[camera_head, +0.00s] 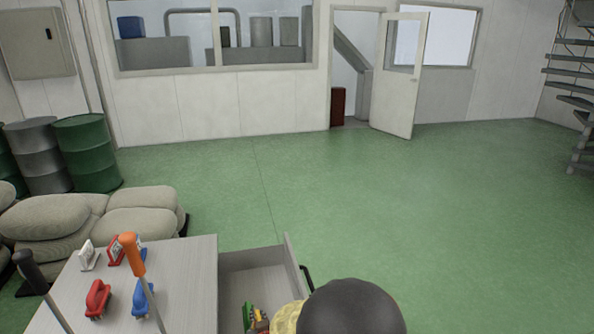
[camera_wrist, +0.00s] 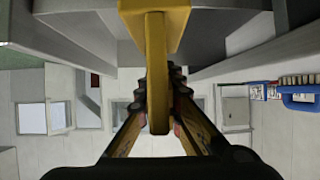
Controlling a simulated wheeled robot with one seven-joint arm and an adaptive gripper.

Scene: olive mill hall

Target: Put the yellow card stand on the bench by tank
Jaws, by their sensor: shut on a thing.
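The yellow card stand (camera_wrist: 155,48) shows in the wrist view as a yellow block with a rounded strip running down between the fingers. My gripper (camera_wrist: 158,88) is shut on that strip. Grey panels rise close on both sides of the stand. In the head view my dark arm part covers the bottom middle, and a yellow patch beside it is too cut off to name. I cannot make out the bench or the tank in either view.
A grey cabinet top (camera_head: 190,285) bears red and blue handled things, small stands and two upright handles, one orange (camera_head: 131,254). Beside it is an open drawer (camera_head: 290,255) with green and red items (camera_head: 250,316). Sacks (camera_head: 50,216) and drums (camera_head: 88,152) stand left. Green floor is clear right.

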